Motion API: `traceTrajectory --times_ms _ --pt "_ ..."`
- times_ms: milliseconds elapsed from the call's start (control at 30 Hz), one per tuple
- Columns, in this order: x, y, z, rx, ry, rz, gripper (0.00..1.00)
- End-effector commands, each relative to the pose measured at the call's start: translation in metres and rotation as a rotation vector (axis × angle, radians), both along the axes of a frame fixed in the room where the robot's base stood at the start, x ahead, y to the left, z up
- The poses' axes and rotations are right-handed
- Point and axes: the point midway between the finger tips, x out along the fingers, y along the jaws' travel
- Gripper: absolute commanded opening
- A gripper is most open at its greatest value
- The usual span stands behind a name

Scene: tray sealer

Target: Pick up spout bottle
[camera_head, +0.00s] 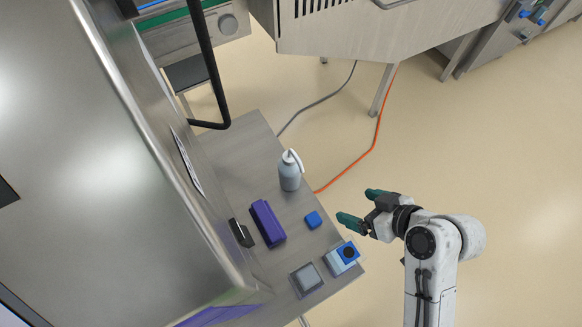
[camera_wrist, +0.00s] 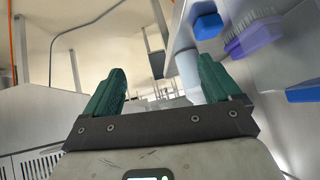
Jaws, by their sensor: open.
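The spout bottle (camera_head: 290,172) is a grey bottle with a white spout. It stands upright on the steel table near its right edge. In the wrist view the bottle (camera_wrist: 188,68) shows partly, behind the right finger. My gripper (camera_head: 361,206) has green fingertips, is open and empty, and hangs off the table's right edge, to the right of and below the bottle in the head view. In the wrist view my gripper (camera_wrist: 160,85) has its two fingers spread with nothing between them.
A purple brush (camera_head: 267,223), a blue block (camera_head: 313,220), a blue box with a dark round top (camera_head: 346,254) and a grey square item (camera_head: 306,279) are on the table (camera_head: 240,149). A large steel machine (camera_head: 110,180) stands left. Orange and grey cables cross the floor.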

Motion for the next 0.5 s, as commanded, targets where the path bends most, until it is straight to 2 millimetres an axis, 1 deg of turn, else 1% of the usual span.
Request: traceTrajectory --times_ms 167,300,400,500 --pt "0.018 0.03 0.009 0.082 -0.119 0.126 0.9" --pt "0.032 0.056 0.021 0.157 -0.236 0.22 0.9" --pt "0.04 0.07 0.03 0.202 -0.31 0.266 0.9" --pt "0.044 0.078 0.033 0.226 -0.347 0.288 0.9"
